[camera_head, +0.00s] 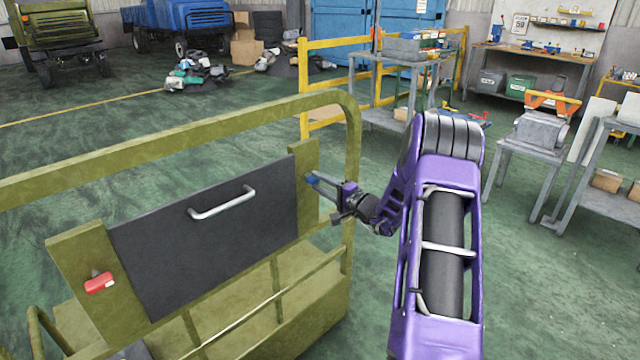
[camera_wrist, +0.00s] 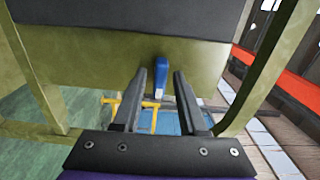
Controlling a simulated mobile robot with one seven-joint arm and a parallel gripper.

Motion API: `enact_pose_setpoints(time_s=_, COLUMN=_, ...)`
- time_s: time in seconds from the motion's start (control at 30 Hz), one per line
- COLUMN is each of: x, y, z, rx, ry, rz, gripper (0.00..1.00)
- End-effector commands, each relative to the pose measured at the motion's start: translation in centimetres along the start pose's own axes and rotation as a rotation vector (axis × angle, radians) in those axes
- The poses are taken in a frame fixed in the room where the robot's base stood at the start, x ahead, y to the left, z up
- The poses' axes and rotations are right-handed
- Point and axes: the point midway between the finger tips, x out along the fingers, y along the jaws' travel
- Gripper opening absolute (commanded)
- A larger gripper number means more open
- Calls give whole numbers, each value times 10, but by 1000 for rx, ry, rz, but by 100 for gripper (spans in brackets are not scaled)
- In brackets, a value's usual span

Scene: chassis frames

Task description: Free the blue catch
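The blue catch (camera_head: 312,181) sits on the green post at the right side of a dark panel (camera_head: 160,255). It also shows in the wrist view as a small blue lever (camera_wrist: 160,82) on the green frame. My gripper (camera_head: 320,178) is at the catch. In the wrist view, my gripper (camera_wrist: 160,76) is open, with one dark finger on each side of the catch. Small gaps show between the fingers and the catch; I cannot tell whether either touches it. In the head view the fingers partly cover the catch.
A red catch (camera_head: 100,283) sits on the left post of the same green frame. The panel has a pale handle (camera_head: 222,203). A green rail (camera_head: 180,140) arches over the panel and down its right side, close to my arm. Open floor lies behind.

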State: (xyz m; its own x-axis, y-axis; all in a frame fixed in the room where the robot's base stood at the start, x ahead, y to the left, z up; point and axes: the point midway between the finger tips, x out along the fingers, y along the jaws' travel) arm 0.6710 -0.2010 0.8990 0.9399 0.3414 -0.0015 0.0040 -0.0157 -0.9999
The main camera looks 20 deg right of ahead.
Motion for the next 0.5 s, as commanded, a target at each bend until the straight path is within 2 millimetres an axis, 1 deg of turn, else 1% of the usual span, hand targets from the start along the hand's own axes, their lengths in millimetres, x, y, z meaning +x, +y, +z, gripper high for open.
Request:
enact_pose_setpoints(time_s=0.33, x=-1, y=-1, z=0, rx=1, ry=0, rz=-1, gripper=50)
enact_pose_setpoints(time_s=0.43, x=-8, y=-1, z=-1, rx=1, ry=1, rz=-1, gripper=50)
enact_pose_setpoints(time_s=0.5, x=-18, y=-1, z=-1, rx=1, ry=2, rz=0, gripper=50)
